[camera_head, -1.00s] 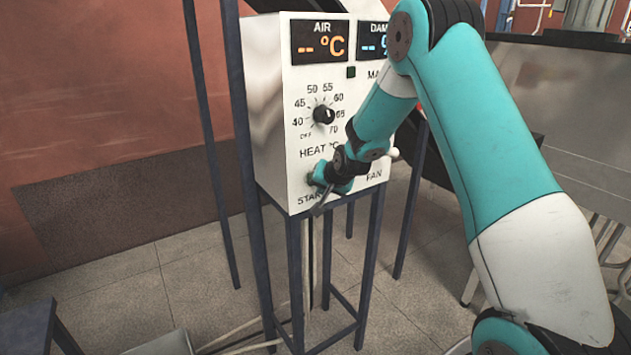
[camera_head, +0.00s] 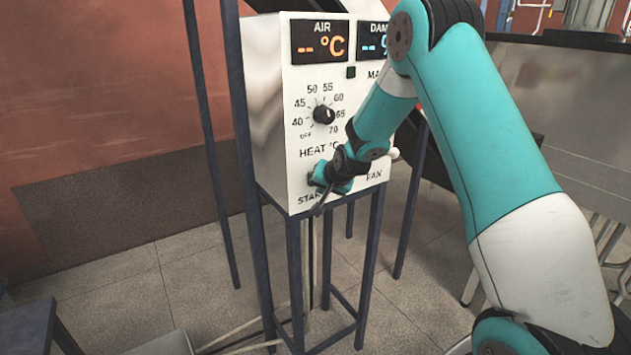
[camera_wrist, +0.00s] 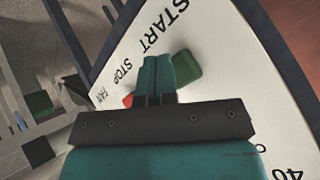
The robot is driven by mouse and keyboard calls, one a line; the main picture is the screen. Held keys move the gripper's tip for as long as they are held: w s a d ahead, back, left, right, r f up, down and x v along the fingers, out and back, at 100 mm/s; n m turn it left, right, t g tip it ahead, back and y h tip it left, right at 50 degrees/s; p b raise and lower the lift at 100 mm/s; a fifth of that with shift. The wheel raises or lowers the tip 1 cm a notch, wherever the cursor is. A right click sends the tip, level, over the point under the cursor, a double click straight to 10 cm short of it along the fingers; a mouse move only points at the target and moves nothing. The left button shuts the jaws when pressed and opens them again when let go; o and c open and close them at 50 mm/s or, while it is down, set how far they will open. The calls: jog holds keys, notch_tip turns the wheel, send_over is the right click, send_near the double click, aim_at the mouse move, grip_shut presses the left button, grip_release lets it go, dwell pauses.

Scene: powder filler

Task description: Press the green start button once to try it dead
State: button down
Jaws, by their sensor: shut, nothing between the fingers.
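The white control box (camera_head: 265,100) stands on a dark frame in the head view. The green start button (camera_wrist: 187,68) shows in the wrist view below the word START, partly behind my fingers. My gripper (camera_wrist: 170,60) is shut and empty, its fingertips right beside the green button and overlapping its edge in the picture. I cannot tell whether they touch it or whether it is pushed in. In the head view my gripper (camera_head: 318,182) is at the panel's lower left, above the START label, and largely hides the button. The red stop button (camera_wrist: 127,101) peeks out beside my fingers.
The heat dial (camera_head: 324,115) sits above my gripper on the panel. The air display (camera_head: 320,42) shows dashes. The frame's dark legs (camera_head: 298,260) stand below. My arm covers the panel's right part. Open tiled floor (camera_head: 115,275) lies to the left.

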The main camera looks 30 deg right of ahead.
jog(key=shift+w, duration=0.1)
jog(key=shift+w, duration=0.3)
jog(key=shift+w, duration=0.55)
dwell(0.6)
dwell(0.4)
jog(key=shift+s+b, duration=0.5)
jog(key=shift+s, duration=0.45)
jog(key=shift+s+b, duration=0.6)
jog(key=shift+s, duration=1.95)
